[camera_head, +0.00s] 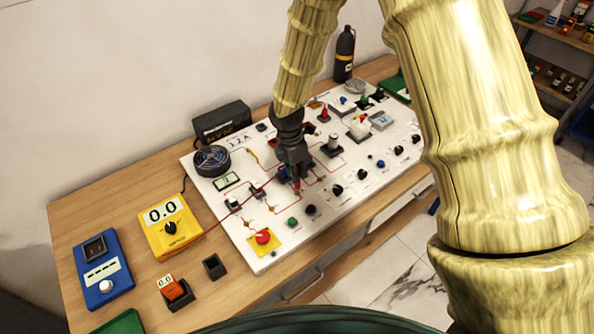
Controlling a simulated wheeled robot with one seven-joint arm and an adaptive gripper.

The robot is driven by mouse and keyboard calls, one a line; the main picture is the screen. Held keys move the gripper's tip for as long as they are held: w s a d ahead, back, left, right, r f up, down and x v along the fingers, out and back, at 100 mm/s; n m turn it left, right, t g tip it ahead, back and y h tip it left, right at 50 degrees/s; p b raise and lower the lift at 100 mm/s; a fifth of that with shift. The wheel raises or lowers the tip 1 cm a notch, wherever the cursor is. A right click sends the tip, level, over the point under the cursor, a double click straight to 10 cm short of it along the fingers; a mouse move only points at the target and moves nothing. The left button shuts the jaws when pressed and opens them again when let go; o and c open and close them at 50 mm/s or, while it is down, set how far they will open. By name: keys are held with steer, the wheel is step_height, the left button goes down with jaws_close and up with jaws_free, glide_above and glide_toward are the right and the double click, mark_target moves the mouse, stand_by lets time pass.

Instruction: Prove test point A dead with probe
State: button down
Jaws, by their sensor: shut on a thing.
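My gripper (296,176) is over the middle of the white panel (262,256), pointing down and shut on a probe (297,184). Only a small reddish part of the probe shows below the fingers. A thin red lead runs from the yellow meter (171,227) across the panel toward my gripper. The meter reads 0.0 and has a black dial. Test point A cannot be picked out by its label; the panel area under my gripper is hidden. I cannot tell whether the probe tip touches the panel.
A small orange tester (174,289) sits in a black holder beside an empty-looking black cup (214,266). A blue box (103,268) lies at the left. The panel carries a fan (212,160), a red button (263,237) and several knobs. A black bottle (344,54) stands behind.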

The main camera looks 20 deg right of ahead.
steer(key=shift+r+p, duration=1.7)
steer(key=shift+r, duration=0.75)
steer(key=shift+r+p, duration=0.35)
steer(key=shift+r, duration=0.95)
steer(key=shift+s+f, duration=0.1)
steer(key=shift+s, duration=0.05)
